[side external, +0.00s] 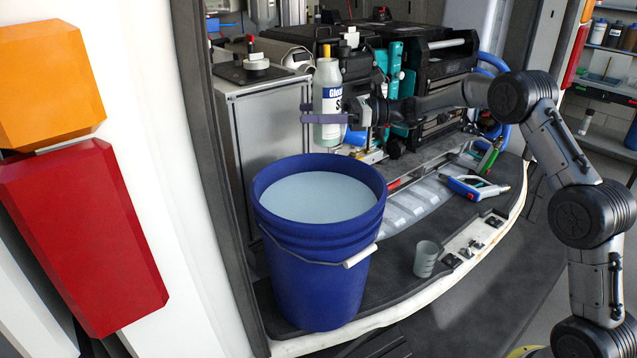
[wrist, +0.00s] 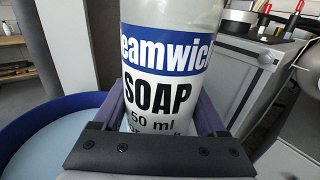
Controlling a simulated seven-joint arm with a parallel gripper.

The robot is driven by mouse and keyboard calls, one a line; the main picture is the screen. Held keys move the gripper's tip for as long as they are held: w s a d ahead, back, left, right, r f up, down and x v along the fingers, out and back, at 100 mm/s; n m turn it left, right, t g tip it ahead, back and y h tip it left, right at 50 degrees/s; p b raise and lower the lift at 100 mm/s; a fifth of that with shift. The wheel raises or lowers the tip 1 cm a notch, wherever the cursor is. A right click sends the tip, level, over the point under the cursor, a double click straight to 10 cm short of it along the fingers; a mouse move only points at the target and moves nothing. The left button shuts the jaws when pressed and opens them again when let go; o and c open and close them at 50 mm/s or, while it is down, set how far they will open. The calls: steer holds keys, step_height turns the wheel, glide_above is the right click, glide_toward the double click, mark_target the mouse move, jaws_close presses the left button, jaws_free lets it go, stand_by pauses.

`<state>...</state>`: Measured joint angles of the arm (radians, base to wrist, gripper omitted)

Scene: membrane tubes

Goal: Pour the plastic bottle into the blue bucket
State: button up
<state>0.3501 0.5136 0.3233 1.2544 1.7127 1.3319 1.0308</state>
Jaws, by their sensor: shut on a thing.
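A small grey cup (side external: 426,259) stands on the ledge right of the bucket. A blue and white hand tool (side external: 474,188) lies farther back. A grey cabinet (side external: 262,140) and dark equipment (side external: 432,75) stand behind. The bucket's wire handle (side external: 310,258) hangs at its front.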

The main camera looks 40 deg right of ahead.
steer(key=shift+f, duration=0.95)
steer(key=shift+r+n, duration=0.15)
steer(key=shift+n, duration=0.25)
